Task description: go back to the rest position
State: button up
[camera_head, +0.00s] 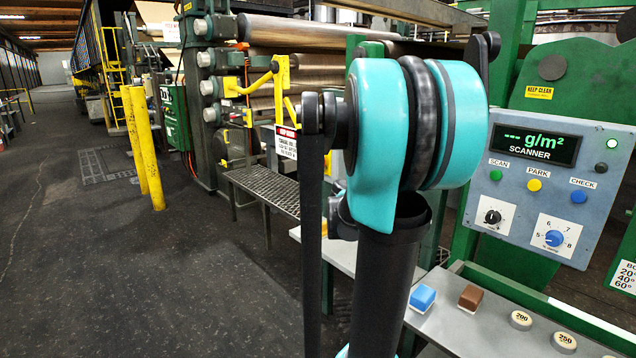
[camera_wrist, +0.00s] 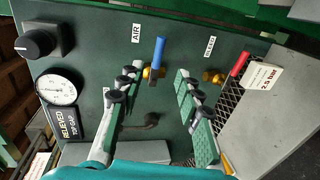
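My gripper (camera_wrist: 156,73) shows in the wrist view with its two fingers spread well apart and nothing held between them. It faces a dark green panel (camera_wrist: 100,50). A blue-handled valve (camera_wrist: 158,50) with a brass body, under the AIR label, appears just past the fingertips; the gap to it is hard to judge. A red-handled valve (camera_wrist: 240,64) lies to the right of the fingers. In the head view my teal arm fills the middle, and my gripper is out of sight.
A scanner panel (camera_head: 508,222) stands at the right. Below it a grey shelf (camera_head: 455,325) bears a blue block (camera_head: 422,298), a brown block (camera_head: 471,297) and round weights. Yellow posts (camera_head: 146,150) and a mesh step (camera_head: 265,190) stand left. The dark floor (camera_head: 130,270) is clear.

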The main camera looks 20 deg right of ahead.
jog(key=shift+f, duration=0.1)
jog(key=s+a+f+m+y, duration=0.1)
jog(key=s+a+f+y, duration=0.4)
jog(key=a+f, duration=0.3)
jog(key=s+a+f+m+g+y, duration=0.1)
jog(key=s+a+f+y, duration=0.3)
jog(key=a, duration=1)
jog(key=s+a+f+m+g+y, duration=0.1)
jog(key=s+a+f+y, duration=0.4)
jog(key=a+f, duration=0.6)
notch_tip(320, 180, down, 2)
jog(key=shift+s+a+f+m+y, duration=0.25)
jog(key=shift+s+m, duration=0.35)
jog(key=shift+s, duration=0.65)
jog(key=shift+d+r, duration=0.1)
jog(key=shift+r, duration=0.15)
